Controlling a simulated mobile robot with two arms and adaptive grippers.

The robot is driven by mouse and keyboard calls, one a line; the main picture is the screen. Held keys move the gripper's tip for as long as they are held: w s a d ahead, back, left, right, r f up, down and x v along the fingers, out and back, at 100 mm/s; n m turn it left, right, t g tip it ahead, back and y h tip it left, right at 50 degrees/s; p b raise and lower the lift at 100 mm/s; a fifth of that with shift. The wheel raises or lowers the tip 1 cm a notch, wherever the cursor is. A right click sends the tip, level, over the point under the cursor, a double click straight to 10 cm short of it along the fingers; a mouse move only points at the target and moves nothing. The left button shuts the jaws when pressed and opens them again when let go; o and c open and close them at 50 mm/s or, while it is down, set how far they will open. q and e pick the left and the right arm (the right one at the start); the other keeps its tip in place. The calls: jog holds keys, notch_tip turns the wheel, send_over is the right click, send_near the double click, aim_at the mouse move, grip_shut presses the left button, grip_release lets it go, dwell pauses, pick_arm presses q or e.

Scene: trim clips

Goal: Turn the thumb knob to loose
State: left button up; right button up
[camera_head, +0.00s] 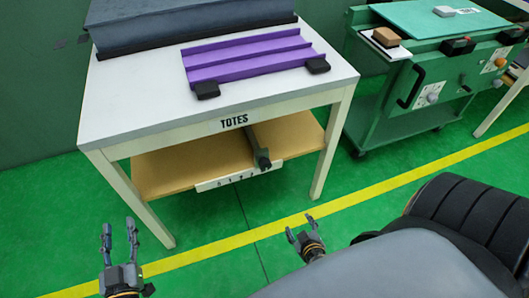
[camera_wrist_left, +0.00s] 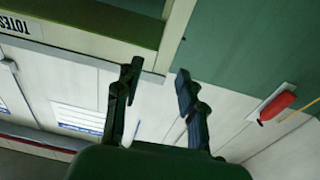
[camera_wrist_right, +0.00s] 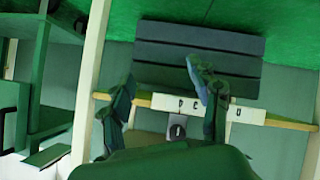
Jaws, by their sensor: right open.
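I cannot tell for certain which control is the thumb knob. A grey round knob (camera_head: 432,97) sits on the front of the green cart (camera_head: 420,75). A dark knob-like end (camera_head: 262,160) of a bar sticks out under the white table, by a strip marked with characters (camera_head: 225,180). My left gripper (camera_head: 119,232) is open and empty, low in front of the table's left leg. My right gripper (camera_head: 300,227) is open and empty, in front of the table's right side; neither touches a knob.
The white table (camera_head: 150,100) marked TOTES holds a dark blue-grey box (camera_head: 180,22) and a purple ribbed tray (camera_head: 235,62). A wooden shelf (camera_head: 165,170) lies below. The cart has black handles and another knob (camera_head: 497,83). Green floor (camera_head: 220,225) with a yellow line is clear ahead.

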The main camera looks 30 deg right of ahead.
jog(key=w+a+r+t+b, duration=0.1)
jog(key=w+r+t+b, duration=0.3)
jog(key=b, duration=0.1)
pick_arm(q)
jog(key=s+a+r+t+h+b, duration=0.15)
jog(key=s+r+t, duration=0.25)
jog(key=r, duration=0.6)
jog(key=s+r+t+h+b, duration=0.15)
jog(key=s+r+t, duration=0.3)
jog(key=r, duration=0.55)
pick_arm(e)
jog(key=m+t, duration=0.2)
jog(key=t, duration=0.2)
send_near(266, 168)
pick_arm(q)
jog(key=w+f+g, duration=0.1)
jog(key=w+f+g+y, duration=0.1)
jog(key=f+g, duration=0.1)
jog(key=shift+w+d+f+y+p, duration=0.1)
jog(key=shift+w+f+y+p, duration=0.2)
jog(key=shift+p, duration=0.1)
pick_arm(e)
jog(key=x, duration=1)
jog(key=shift+w+d+r, duration=0.1)
jog(key=shift+w+d, duration=0.05)
jog(key=shift+w, duration=0.15)
jog(key=c, duration=1.2)
